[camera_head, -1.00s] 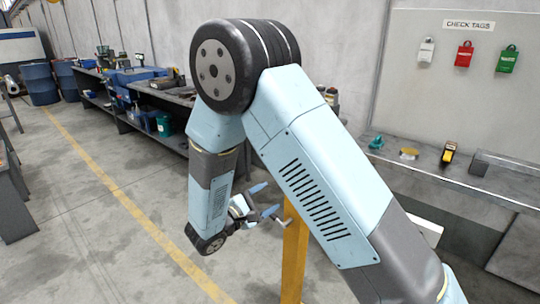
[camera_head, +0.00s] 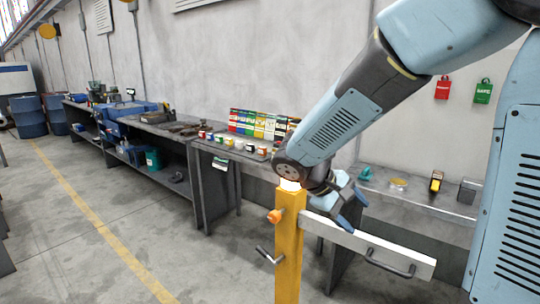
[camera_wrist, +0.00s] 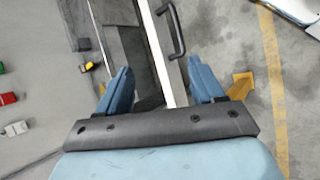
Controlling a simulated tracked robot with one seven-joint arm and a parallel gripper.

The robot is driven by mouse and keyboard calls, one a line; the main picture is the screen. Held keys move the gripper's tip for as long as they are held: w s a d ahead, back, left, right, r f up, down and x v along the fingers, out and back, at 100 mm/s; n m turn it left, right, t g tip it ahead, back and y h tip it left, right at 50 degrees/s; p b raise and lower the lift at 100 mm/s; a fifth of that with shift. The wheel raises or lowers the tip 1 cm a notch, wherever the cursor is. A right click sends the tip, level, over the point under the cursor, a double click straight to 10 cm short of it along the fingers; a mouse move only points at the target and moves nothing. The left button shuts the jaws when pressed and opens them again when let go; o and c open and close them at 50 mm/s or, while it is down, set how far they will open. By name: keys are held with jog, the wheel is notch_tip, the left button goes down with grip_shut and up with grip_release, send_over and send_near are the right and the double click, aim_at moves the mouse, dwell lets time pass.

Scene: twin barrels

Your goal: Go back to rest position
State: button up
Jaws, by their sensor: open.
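My arm comes in from the upper right of the head view and slopes down to the left. My gripper (camera_head: 352,208) hangs at its end, just right of the top of a yellow post (camera_head: 289,250) and by a white bar (camera_head: 375,250). Its blue fingers are apart. In the wrist view my gripper (camera_wrist: 163,85) is open, with no held object visible between the fingers. The white bar (camera_wrist: 158,52) and its dark handle (camera_wrist: 174,28) show beyond the fingers. Whether the gripper touches the bar or post I cannot tell.
A workbench (camera_head: 180,128) runs along the wall at left. Small coloured boxes (camera_head: 228,142) stand on a nearer bench. A red tag (camera_head: 442,88) and a green tag (camera_head: 483,91) hang on the wall. The floor (camera_head: 75,215) around the yellow line at left is clear.

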jog(key=s+d+r+m+t+y, duration=0.2)
jog(key=s+r+m+y, duration=0.1)
jog(key=s, duration=0.3)
jog(key=s+d+r+m+t+y, duration=0.2)
jog(key=s+r+m+y, duration=0.2)
jog(key=s+r+y, duration=0.1)
jog(key=shift+s+r+t+y, duration=0.35)
jog(key=shift+s+r, duration=0.4)
jog(key=shift+s, duration=0.5)
